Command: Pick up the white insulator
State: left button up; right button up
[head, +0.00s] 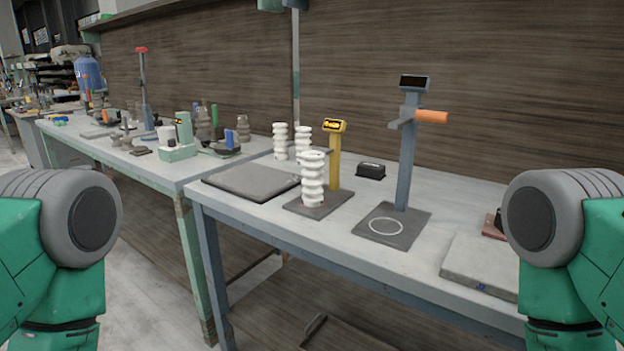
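A white ribbed insulator (313,180) stands upright on the dark base plate of a yellow post device (335,160) with a lit display. Two more white ribbed insulators stand behind it on the table, one to the left (280,141) and one (302,144) partly hidden by the front one. My green and grey arms show at the left and right edges, well short of the insulators. Neither gripper shows in the head view.
The grey worktable (468,192) also holds a dark flat slab (252,181), a blue-grey post stand (405,160) with an orange handle, a small black box (371,170) and a grey slab (486,266). A second, cluttered table (175,172) adjoins at left. A wooden panel wall stands behind.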

aim_at(312, 197)
jog(key=i+j, duration=0.3)
jog(key=i+j+z, duration=0.1)
jog(key=i+j, duration=0.15)
jog(key=j, duration=0.3)
jog(key=i+j, duration=0.25)
jog(key=j, duration=0.2)
